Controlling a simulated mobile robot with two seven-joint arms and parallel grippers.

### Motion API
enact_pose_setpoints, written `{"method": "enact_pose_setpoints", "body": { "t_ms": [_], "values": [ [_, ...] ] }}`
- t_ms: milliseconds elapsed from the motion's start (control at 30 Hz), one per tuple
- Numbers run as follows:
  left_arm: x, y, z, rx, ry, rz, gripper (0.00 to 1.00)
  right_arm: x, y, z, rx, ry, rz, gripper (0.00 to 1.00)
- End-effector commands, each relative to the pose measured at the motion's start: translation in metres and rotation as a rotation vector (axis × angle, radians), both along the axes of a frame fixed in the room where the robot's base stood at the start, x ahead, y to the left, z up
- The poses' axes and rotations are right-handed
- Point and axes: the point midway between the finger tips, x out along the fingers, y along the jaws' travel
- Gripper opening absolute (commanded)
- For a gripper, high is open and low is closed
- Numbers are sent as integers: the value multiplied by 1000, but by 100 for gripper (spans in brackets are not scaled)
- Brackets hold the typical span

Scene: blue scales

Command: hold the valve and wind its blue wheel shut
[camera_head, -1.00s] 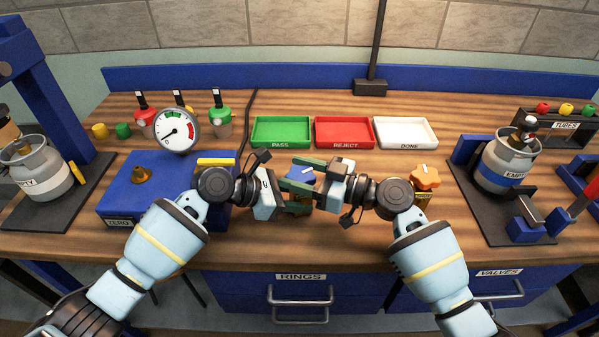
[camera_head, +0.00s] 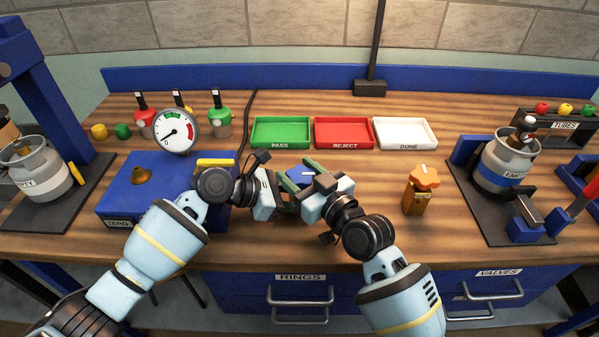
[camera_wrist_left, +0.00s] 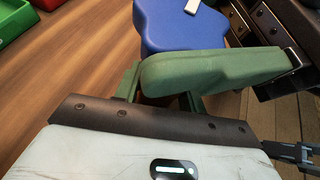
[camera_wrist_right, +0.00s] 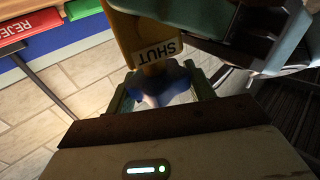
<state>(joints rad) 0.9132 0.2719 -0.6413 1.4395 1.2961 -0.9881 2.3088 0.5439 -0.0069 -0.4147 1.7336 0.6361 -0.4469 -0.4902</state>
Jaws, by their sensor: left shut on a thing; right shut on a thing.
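The valve's blue wheel (camera_head: 299,174) is partly hidden between my grippers over the middle of the bench. It shows with a white mark in the left wrist view (camera_wrist_left: 185,25). The valve's yellow body (camera_wrist_right: 150,45) carries a "SHUT" label in the right wrist view. My left gripper (camera_head: 285,190) comes from the left and is shut on the valve body; its green finger hides much of its grip in its own wrist view. My right gripper (camera_head: 305,181) is shut on the blue wheel, which shows between its fingers in its wrist view. The wheel's exact angle is unclear.
An orange-wheeled valve (camera_head: 418,190) stands right of my right gripper. Green PASS (camera_head: 281,145), red REJECT (camera_head: 344,146) and white DONE (camera_head: 406,146) trays lie behind. A blue gauge box (camera_head: 125,190) is left. A grey canister (camera_head: 500,168) stands in a dark stand at right.

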Motion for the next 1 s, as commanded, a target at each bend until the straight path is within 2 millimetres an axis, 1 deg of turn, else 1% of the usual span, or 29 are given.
{"method": "enact_pose_setpoints", "body": {
  "t_ms": [33, 333, 767, 800, 933, 1000],
  "values": [
    [0, -1, 0, -2, 1, -1, 27, -2, 2, -4, 0, 9, -10, 31],
    [0, -1, 0, -2, 1, -1, 27, -1, 1, -4, -2, 11, -57, 31],
    [0, -1, 0, -2, 1, 0, 27, -1, 0, -5, -4, 12, -62, 31],
    [0, -1, 0, -2, 0, 0, 27, -1, 0, -5, -4, 12, -62, 57],
    [0, -1, 0, -2, 0, 0, 27, -1, 0, -4, -3, 9, -63, 74],
    [0, -1, 0, -2, 1, 0, 27, -1, 0, -3, -2, 8, -63, 75]
  ]
}}
